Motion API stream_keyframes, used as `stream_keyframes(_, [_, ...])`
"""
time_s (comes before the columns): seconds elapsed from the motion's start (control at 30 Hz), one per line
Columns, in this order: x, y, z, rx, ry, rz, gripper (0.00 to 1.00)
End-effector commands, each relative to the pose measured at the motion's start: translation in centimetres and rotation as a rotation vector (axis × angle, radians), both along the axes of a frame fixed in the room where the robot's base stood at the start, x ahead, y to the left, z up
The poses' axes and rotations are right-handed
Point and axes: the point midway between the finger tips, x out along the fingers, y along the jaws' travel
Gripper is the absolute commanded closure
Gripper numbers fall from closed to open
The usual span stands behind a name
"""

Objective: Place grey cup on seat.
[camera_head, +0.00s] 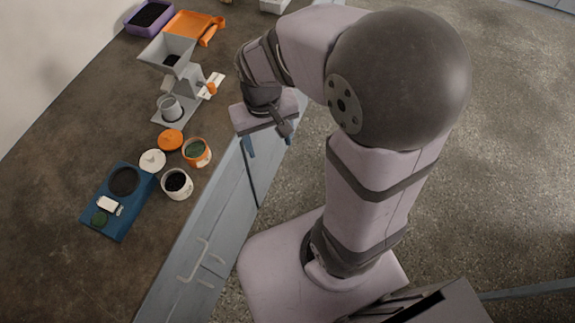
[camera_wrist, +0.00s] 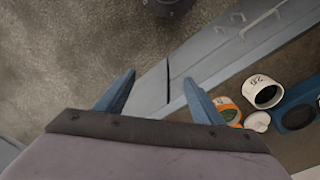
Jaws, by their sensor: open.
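A grey cup (camera_head: 170,107) stands at the foot of a grey hopper-topped machine (camera_head: 182,82) on the brown bench, seemingly on its dark round seat (camera_head: 163,114); whether it sits fully in it I cannot tell. My gripper (camera_head: 265,150) is open and empty, beyond the bench's front edge and to the right of the cup. In the wrist view my two blue fingers (camera_wrist: 160,90) are spread wide with nothing between them. The grey cup does not show in the wrist view.
A blue device (camera_head: 113,225) with a dark round plate, a white jar (camera_head: 177,184), an orange jar (camera_head: 196,152) and loose lids stand on the near bench. An orange tray (camera_head: 190,25) and purple bin (camera_head: 150,17) lie at the back. The left bench is clear.

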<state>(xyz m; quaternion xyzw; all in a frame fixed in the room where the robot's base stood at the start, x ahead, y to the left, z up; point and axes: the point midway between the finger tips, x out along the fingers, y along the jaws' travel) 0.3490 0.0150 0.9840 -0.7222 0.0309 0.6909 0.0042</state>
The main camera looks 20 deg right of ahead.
Motion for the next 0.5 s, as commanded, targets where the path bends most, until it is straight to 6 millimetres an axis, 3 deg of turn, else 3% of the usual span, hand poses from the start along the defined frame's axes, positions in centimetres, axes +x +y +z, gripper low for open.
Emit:
stream_keyframes(0.1, [-3.8, -1.1, -1.0, 0.019, 0.023, 0.022, 0.38])
stream_keyframes(0.2, [-5.7, -1.4, -1.6, 0.031, 0.035, 0.037, 0.38])
stream_keyframes(0.5, [-7.0, -1.6, -2.0, 0.038, 0.043, 0.051, 0.38])
